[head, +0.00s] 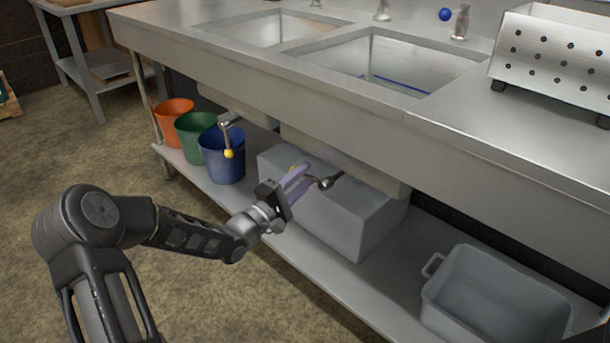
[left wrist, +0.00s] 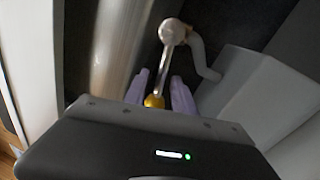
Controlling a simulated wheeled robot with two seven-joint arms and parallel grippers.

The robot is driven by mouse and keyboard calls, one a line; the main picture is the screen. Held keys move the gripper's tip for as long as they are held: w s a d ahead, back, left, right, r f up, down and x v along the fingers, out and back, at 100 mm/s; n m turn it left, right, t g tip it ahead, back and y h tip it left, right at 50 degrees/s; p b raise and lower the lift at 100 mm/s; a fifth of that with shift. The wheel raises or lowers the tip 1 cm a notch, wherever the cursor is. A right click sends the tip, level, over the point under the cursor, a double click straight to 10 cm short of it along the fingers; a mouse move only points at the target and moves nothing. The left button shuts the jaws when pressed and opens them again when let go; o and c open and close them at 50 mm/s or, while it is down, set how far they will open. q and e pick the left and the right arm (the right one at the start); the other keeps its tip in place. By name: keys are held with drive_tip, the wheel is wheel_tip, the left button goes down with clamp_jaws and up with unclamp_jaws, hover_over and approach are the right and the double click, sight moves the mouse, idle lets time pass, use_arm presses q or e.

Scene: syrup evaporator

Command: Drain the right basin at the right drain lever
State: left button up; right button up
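The right basin (head: 420,55) is a steel sink in the counter, with a blue strip low inside it. Below it, the right drain lever (head: 325,182) reaches out from a grey pipe fitting. In the left wrist view the lever (left wrist: 166,62) ends in a yellow ball knob (left wrist: 154,101). My left gripper (head: 302,180) is under the counter with its lilac fingers around the knob. In the left wrist view the fingers (left wrist: 160,92) stand apart, one on each side of the knob, with a small gap at right. My right gripper is out of view.
The left basin (head: 270,28) has its own yellow-knobbed lever (head: 226,138). Orange (head: 174,122), green (head: 196,137) and blue (head: 222,155) buckets stand on the lower shelf. A grey box (head: 350,225) sits below my fingers, and a grey tub (head: 495,300) at right.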

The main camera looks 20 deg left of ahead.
use_arm(q)
drive_tip(key=p+v, duration=0.2)
drive_tip(key=v, duration=0.5)
drive_tip(key=shift+s, duration=0.2)
